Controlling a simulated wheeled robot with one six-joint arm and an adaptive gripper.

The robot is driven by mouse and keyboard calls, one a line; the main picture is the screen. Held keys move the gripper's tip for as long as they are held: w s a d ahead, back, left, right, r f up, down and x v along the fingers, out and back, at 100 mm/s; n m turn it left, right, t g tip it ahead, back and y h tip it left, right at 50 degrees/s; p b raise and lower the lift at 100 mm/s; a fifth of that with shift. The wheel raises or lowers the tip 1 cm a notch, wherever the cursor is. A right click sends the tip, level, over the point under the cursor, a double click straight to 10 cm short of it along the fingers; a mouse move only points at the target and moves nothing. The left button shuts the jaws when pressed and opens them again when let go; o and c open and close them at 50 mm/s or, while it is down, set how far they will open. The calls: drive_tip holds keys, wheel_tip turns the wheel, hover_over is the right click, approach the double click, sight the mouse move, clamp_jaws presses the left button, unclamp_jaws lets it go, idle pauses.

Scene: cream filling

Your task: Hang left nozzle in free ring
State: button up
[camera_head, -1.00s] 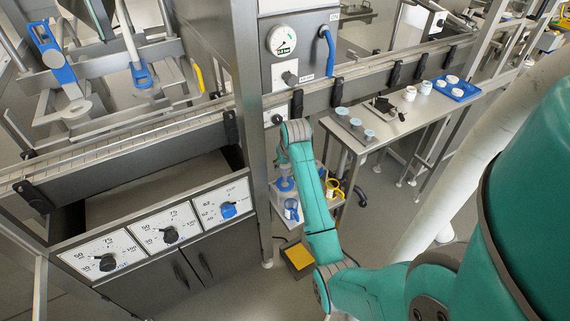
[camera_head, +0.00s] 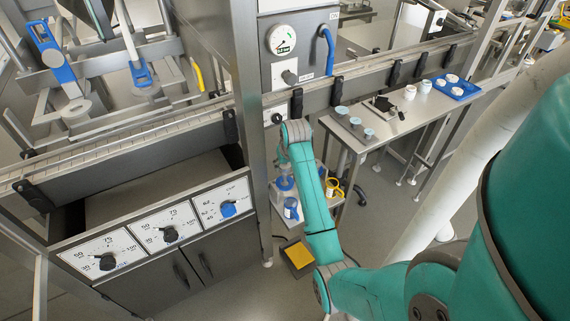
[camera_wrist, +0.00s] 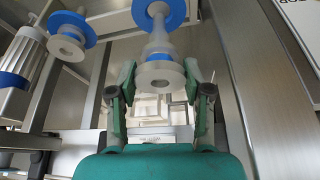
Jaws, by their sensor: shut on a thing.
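In the wrist view my gripper (camera_wrist: 160,92) is shut on a pale grey nozzle (camera_wrist: 158,48), which stands between the two fingers. The nozzle has a wide flange at its near end, with a blue band just behind it. A larger blue disc (camera_wrist: 172,12) surrounds its far part; I cannot tell whether this is a separate ring. A second blue disc with a grey flanged piece (camera_wrist: 68,47) is at the upper left, apart from the gripper. In the head view my teal arm hides the gripper and the held nozzle.
A ribbed white cylinder (camera_wrist: 20,58) stands left in the wrist view. In the head view, a low shelf below my wrist bears a blue container (camera_head: 291,208) and a yellow-handled item (camera_head: 332,187). A steel post (camera_head: 248,130) stands just left. A bench (camera_head: 385,130) with cups extends right.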

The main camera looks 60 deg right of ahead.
drive_tip(key=shift+f, duration=3.2)
idle(1.4)
drive_tip(key=o, duration=1.4)
drive_tip(key=o, duration=0.4)
drive_tip(key=shift+r, duration=3.5)
